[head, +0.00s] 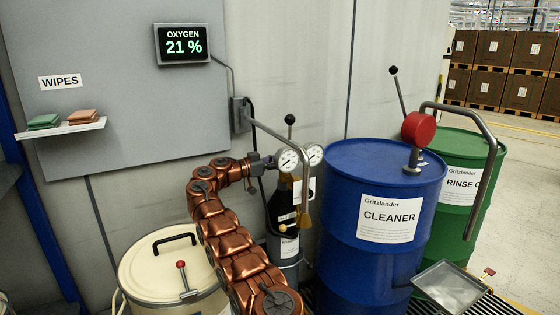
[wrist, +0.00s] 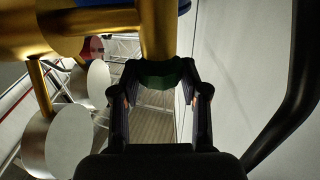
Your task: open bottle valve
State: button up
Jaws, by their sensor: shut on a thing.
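The gas bottle (head: 284,250) stands upright against the wall, left of the blue drum, with two round gauges (head: 288,160) at its top. My gripper (head: 262,165) is at the left of the gauges, at the height of the bottle's top. In the wrist view my gripper (wrist: 160,95) has its two dark fingers closed on the sides of a dark green valve knob (wrist: 160,72), at the end of a brass valve body (wrist: 157,30). The knob is hidden in the head view.
A grey bent pipe (head: 285,140) passes close above the gauges. A blue drum (head: 340,210) with a red pump (head: 418,128) stands right of the bottle, and a cream lidded bin (head: 150,265) stands at the left. A black cable (wrist: 295,90) runs close to my gripper's right.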

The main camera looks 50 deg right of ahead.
jog(key=o, duration=0.9)
jog(key=shift+w+a+f, duration=0.15)
jog(key=shift+w+f, duration=0.1)
jog(key=shift+f, duration=0.15)
jog(key=shift+o, duration=0.9)
jog(key=shift+s, duration=0.1)
jog(key=shift+o, duration=0.4)
jog(key=shift+s+d+r, duration=0.15)
jog(key=shift+d+r, duration=0.05)
jog(key=shift+d+n+t+b, duration=0.15)
jog(key=shift+n+t+b, duration=0.15)
jog(key=shift+t+b, duration=0.55)
jog(key=shift+r+n+b, duration=0.1)
jog(key=shift+n+b, duration=0.2)
jog(key=shift+b, duration=0.6)
jog(key=shift+r+n+t+h+b, duration=0.1)
jog(key=shift+n+t+h+b, duration=0.2)
jog(key=shift+t+h+b, duration=0.15)
